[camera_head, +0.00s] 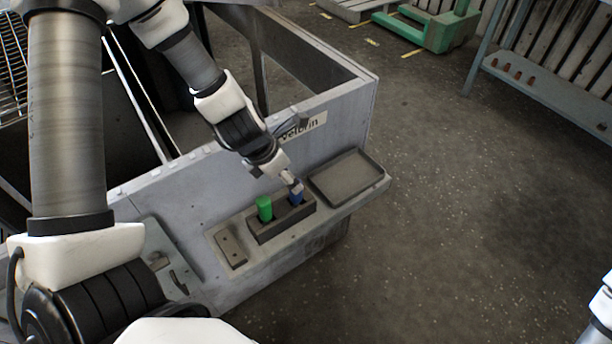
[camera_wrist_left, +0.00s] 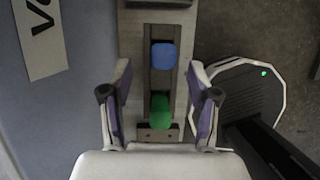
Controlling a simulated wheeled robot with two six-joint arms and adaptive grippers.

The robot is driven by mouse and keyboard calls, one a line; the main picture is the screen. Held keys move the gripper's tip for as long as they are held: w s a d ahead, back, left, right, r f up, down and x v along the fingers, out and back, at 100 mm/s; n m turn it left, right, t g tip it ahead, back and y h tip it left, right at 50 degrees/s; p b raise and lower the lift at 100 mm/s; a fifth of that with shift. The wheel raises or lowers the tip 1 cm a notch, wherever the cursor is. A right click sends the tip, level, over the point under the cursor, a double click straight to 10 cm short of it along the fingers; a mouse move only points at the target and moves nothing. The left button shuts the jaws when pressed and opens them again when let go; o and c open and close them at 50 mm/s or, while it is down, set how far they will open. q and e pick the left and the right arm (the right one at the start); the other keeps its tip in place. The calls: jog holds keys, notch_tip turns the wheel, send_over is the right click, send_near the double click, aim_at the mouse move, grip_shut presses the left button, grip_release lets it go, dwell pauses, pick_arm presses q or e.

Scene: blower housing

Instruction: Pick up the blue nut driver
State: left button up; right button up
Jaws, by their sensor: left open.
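The blue nut driver (camera_head: 297,199) stands upright in a dark holder block (camera_head: 268,236) on the ledge of the grey housing. A green driver (camera_head: 264,208) stands beside it in the same block. My left gripper (camera_head: 294,186) is over the blue driver and partly covers it in the head view. In the left wrist view the fingers (camera_wrist_left: 159,68) are spread apart and empty. The blue driver's top (camera_wrist_left: 164,56) shows between and slightly beyond the fingertips, and the green one (camera_wrist_left: 160,110) is nearer the palm. Contact with the blue driver cannot be told. My right gripper is out of view.
An empty shallow tray (camera_head: 377,181) lies right of the holder on the ledge. A small flat plate (camera_head: 230,247) with holes lies to its left. The housing wall (camera_head: 340,115) with a label rises behind. Open floor lies to the right.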

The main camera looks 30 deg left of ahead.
aim_at(296, 197)
pick_arm(q)
jog(key=shift+d+f+b, duration=0.1)
jog(key=shift+f+b, duration=0.25)
jog(key=shift+f, duration=0.6)
jog(key=b+x, duration=0.4)
jog(key=x, duration=0.1)
jog(key=shift+w, duration=0.1)
jog(key=shift+r, duration=0.15)
jog(key=shift+c, duration=0.3)
grip_shut()
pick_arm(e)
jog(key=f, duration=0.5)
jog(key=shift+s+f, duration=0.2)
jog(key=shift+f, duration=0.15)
